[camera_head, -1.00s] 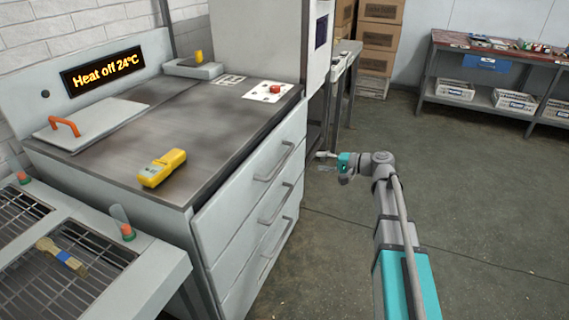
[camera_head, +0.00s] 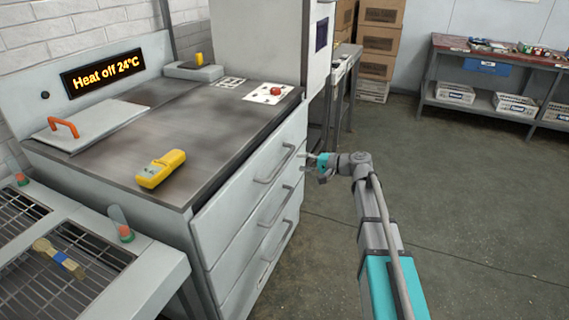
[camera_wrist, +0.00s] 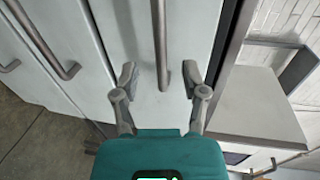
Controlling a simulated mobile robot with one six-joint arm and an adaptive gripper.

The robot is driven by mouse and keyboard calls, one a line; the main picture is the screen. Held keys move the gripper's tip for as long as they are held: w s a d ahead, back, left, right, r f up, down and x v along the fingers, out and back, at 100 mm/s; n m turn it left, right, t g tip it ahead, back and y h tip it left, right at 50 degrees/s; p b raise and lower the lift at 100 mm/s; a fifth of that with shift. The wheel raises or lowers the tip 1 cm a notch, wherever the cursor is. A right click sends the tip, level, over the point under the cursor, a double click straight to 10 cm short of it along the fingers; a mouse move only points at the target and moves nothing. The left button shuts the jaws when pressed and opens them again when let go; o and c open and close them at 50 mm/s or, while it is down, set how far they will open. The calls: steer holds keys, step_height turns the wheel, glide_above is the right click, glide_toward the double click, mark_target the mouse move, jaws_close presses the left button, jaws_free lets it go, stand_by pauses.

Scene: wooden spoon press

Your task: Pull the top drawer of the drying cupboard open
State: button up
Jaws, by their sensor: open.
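The drying cupboard (camera_head: 205,235) is a light grey unit with a dark metal top and a stack of drawers down its front. The top drawer (camera_head: 240,185) is the uppermost one and looks shut, with a grey bar handle (camera_head: 274,163). My gripper (camera_head: 308,163) is just right of that handle. In the wrist view my gripper (camera_wrist: 160,78) is open, its two fingers on either side of the end of a bar handle (camera_wrist: 161,40). The fingers look apart from the bar.
Two lower drawer handles (camera_head: 276,206) lie below the top one. A wire rack table (camera_head: 150,285) stands at left. Floor at right (camera_head: 470,220) is clear.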

mark_target(285, 159)
steer(key=b+x, duration=0.1)
steer(key=x, duration=0.6)
steer(key=shift+a, duration=0.15)
jaws_close()
